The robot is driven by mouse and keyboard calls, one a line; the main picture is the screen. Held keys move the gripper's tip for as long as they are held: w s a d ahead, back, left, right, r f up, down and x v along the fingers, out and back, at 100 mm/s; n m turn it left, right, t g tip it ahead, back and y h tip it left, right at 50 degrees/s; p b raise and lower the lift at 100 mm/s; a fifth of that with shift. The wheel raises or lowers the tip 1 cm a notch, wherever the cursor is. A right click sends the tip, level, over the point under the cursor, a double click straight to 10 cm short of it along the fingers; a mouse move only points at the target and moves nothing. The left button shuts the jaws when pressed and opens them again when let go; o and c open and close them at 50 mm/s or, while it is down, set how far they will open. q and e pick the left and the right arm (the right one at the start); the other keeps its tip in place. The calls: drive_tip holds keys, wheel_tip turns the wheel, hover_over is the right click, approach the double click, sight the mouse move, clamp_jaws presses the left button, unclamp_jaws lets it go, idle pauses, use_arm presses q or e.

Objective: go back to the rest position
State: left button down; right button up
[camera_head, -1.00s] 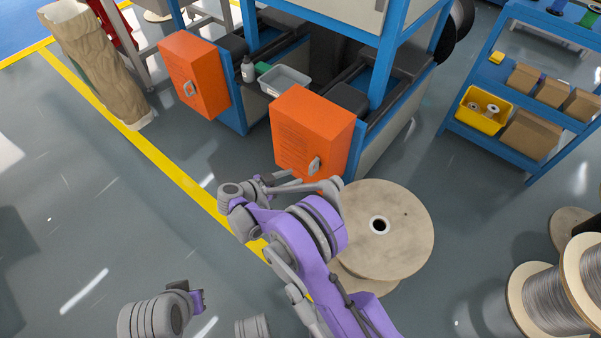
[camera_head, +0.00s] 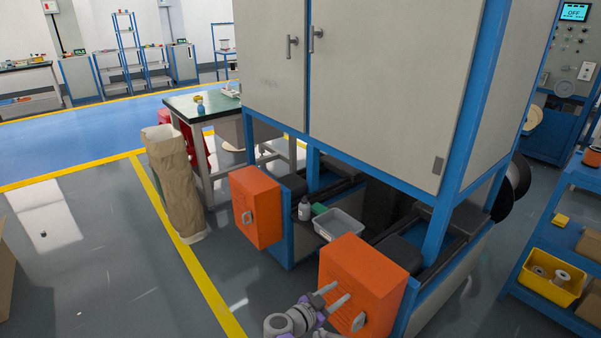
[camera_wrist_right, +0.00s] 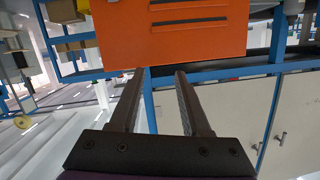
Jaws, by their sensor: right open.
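My right gripper (camera_head: 333,294) shows at the bottom of the head view, in front of the right orange box (camera_head: 365,275). Its two grey fingers are apart with nothing between them. In the right wrist view the dark fingers of the right gripper (camera_wrist_right: 160,76) are also apart and empty, pointing toward an orange box face (camera_wrist_right: 190,38). I cannot tell how wide the gap to the box is. My left gripper is not in view.
A blue-framed machine with a grey cabinet (camera_head: 380,80) fills the centre. A second orange box (camera_head: 256,207) and a grey tray (camera_head: 338,225) are on its lower part. A paper sack (camera_head: 173,185) stands left. A blue shelf holds a yellow bin (camera_head: 550,275).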

wheel_tip(320, 180, up, 18)
drive_tip(key=s+a+n+t+y, duration=0.2)
drive_tip(key=n+t+y, duration=0.55)
drive_tip(key=y, duration=0.35)
drive_tip(key=s+d+f+n+g, duration=0.1)
drive_tip(key=s+d+f+g, duration=0.3)
drive_tip(key=s, duration=0.8)
drive_tip(key=s+d+f+n+g, duration=0.2)
drive_tip(key=s+f+g, duration=0.4)
drive_tip(key=s, duration=0.7)
drive_tip(key=s+d+f+n+g, duration=0.1)
drive_tip(key=s+d+f+g, duration=0.4)
drive_tip(key=s, duration=0.7)
use_arm(q)
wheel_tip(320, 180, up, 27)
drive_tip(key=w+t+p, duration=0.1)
drive_tip(key=p, duration=2.2)
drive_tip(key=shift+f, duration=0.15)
use_arm(e)
wheel_tip(320, 180, up, 26)
drive_tip(key=w+a+t, duration=0.2)
